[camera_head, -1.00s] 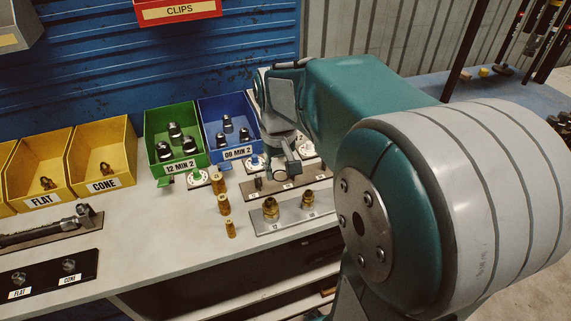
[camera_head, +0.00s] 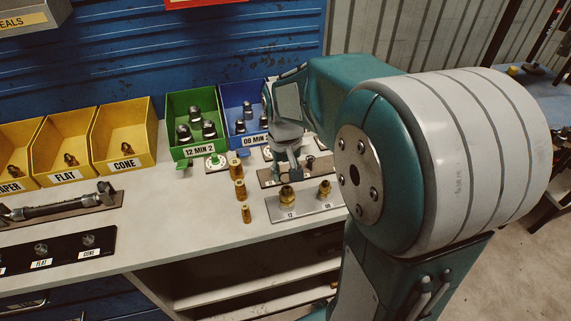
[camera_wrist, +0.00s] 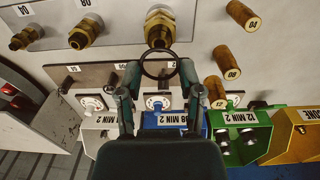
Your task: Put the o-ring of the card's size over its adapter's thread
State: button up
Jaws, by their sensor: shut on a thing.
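My gripper (camera_wrist: 158,69) is shut on a thin black o-ring (camera_wrist: 146,73), which spans its two fingertips in the wrist view. Beyond the ring stands the largest brass adapter (camera_wrist: 160,27), at the plate end marked 12 in the head view (camera_head: 287,195). The ring's far edge overlaps the adapter's near end in the picture; I cannot tell whether they touch. A middle adapter (camera_wrist: 86,31) and a smallest one (camera_wrist: 26,37) share the plate (camera_head: 305,210). In the head view my gripper (camera_head: 284,172) is behind the plate, its fingertips hard to see. I cannot make out the card.
A dark strip (camera_wrist: 100,77) with small labels lies behind the adapter plate. Several brass cylinders (camera_head: 240,190) stand left of it. Green (camera_head: 190,113) and blue (camera_head: 238,98) bins with fittings are behind.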

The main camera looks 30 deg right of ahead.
jog(key=shift+f, duration=1.1)
jog(key=shift+f, duration=0.85)
dwell(0.7)
jog(key=o, duration=0.7)
notch_tip(320, 180, up, 12)
jog(key=shift+a+f, duration=0.1)
dwell(0.4)
